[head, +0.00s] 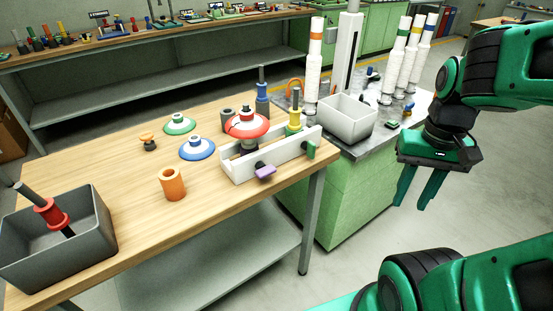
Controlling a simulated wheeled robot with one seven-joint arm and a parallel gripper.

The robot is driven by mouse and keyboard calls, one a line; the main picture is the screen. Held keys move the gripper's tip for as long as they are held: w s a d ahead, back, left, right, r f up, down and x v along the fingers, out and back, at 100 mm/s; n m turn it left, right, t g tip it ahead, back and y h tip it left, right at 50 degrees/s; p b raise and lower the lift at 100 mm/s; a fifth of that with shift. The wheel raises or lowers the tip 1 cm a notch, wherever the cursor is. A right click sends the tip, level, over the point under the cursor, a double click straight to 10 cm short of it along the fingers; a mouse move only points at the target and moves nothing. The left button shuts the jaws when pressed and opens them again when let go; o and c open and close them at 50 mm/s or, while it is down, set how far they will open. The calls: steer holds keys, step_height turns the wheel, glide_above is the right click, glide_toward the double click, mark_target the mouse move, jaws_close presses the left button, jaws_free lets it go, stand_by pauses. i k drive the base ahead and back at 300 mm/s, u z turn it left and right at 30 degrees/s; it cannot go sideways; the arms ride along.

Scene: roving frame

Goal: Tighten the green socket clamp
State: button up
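A pale fixture block (290,157) stands at the right front edge of the wooden table. A small green knob (310,150) sticks out of its front near the right end; it looks like the green socket clamp. How tight it is cannot be told. A purple knob (265,172) sits to its left on the same front. A red disc part (246,125) and a yellow stepped part (294,123) stand upright in the fixture. My gripper (418,198) hangs to the right, past the table, fingers pointing down. It is open and empty, well apart from the knob.
Green (180,124) and blue (197,148) discs, an orange cylinder (173,184) and a blue stepped part (262,103) stand on the table. A grey bin (85,238) is at the left. A green cabinet (335,195) with a white bin (346,121) adjoins the right side.

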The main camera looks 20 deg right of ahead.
mark_target(309, 146)
steer(key=u, duration=2.45)
steer(key=k, duration=1.15)
steer(key=z, duration=1.85)
steer(key=i, duration=1)
steer(key=z, duration=0.05)
